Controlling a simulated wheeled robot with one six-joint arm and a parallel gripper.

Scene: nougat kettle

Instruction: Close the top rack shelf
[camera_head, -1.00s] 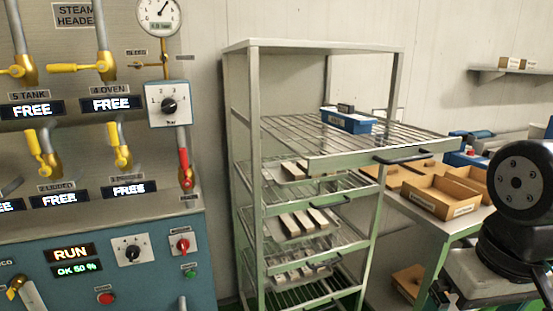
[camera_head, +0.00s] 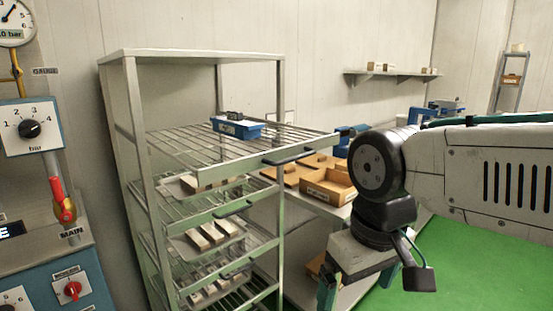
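The top rack shelf (camera_head: 180,150) is a wire grid in a grey metal rack (camera_head: 135,125). It is pulled out toward the front right, past the rack's posts. Its front bar carries a black handle (camera_head: 288,158). A blue box (camera_head: 236,128) with a dark item on it sits on this shelf. My gripper (camera_head: 362,285) hangs down to the right of the rack, below the top shelf's height and apart from the handle. Its fingers look spread, with nothing seen between them; the tips are partly hard to make out.
Lower shelves (camera_head: 205,240) hold trays with pale bars, and some have black handles. A table behind carries open brown boxes (camera_head: 328,186). A control panel (camera_head: 60,270) with knobs stands at the left. Green floor (camera_head: 450,265) is clear at the right. A wall shelf (camera_head: 390,73) is at the back.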

